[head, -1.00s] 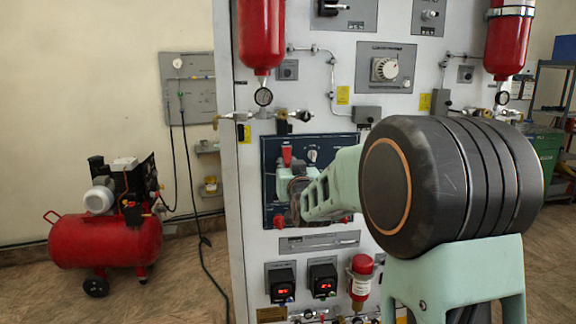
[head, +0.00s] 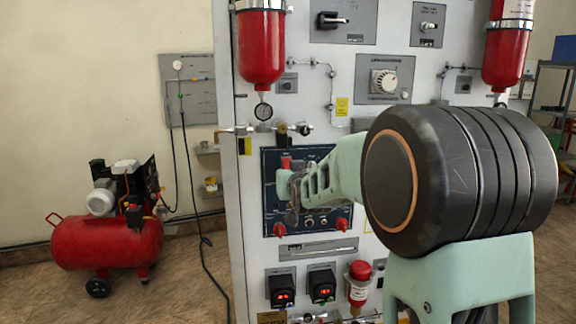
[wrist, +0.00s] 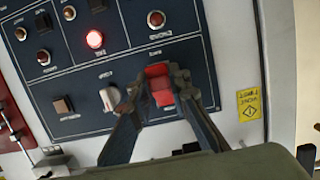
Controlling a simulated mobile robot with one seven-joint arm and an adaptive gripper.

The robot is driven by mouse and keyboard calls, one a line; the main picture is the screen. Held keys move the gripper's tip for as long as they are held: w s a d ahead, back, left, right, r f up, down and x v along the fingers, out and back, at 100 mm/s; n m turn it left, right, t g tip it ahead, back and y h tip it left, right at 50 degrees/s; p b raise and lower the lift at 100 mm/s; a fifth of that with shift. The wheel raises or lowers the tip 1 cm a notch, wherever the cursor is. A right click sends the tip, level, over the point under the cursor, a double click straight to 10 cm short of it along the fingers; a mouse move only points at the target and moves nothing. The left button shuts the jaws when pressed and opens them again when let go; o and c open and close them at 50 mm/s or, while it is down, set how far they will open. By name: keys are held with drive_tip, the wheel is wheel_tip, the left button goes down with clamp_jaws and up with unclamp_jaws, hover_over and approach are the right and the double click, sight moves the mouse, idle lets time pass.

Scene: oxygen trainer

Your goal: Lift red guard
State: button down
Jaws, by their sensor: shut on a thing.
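The red guard (wrist: 160,86) is a small red cover on a dark blue control panel (wrist: 75,88). In the wrist view my gripper (wrist: 159,84) has one finger on each side of it, closed on it. In the head view the red guard (head: 286,162) shows at the panel's upper left, just above my gripper (head: 292,192). My wrist and arm hide much of the panel's upper right there. I cannot tell how far the guard is tilted.
In the wrist view a pale knob (wrist: 110,98) sits left of the guard, and a red lamp (wrist: 95,39) glows above. A yellow label (wrist: 251,104) is at the right. A red compressor (head: 105,240) stands on the floor to the left.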

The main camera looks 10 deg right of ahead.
drive_tip(key=g+p, duration=0.1)
drive_tip(key=p, duration=0.2)
drive_tip(key=r+g+p, duration=0.1)
drive_tip(key=g+p, duration=0.1)
drive_tip(key=p, duration=0.2)
drive_tip(key=s+r+g+p, duration=0.1)
drive_tip(key=p, duration=0.2)
drive_tip(key=shift+g, duration=0.4)
drive_tip(key=shift+p, duration=0.65)
drive_tip(key=shift+s, duration=0.1)
drive_tip(key=c, duration=1.9)
unclamp_jaws()
drive_tip(key=shift+c, duration=0.2)
drive_tip(key=v, duration=1.2)
drive_tip(key=shift+r, duration=0.15)
drive_tip(key=shift+o, duration=0.5)
drive_tip(key=shift+w, duration=0.2)
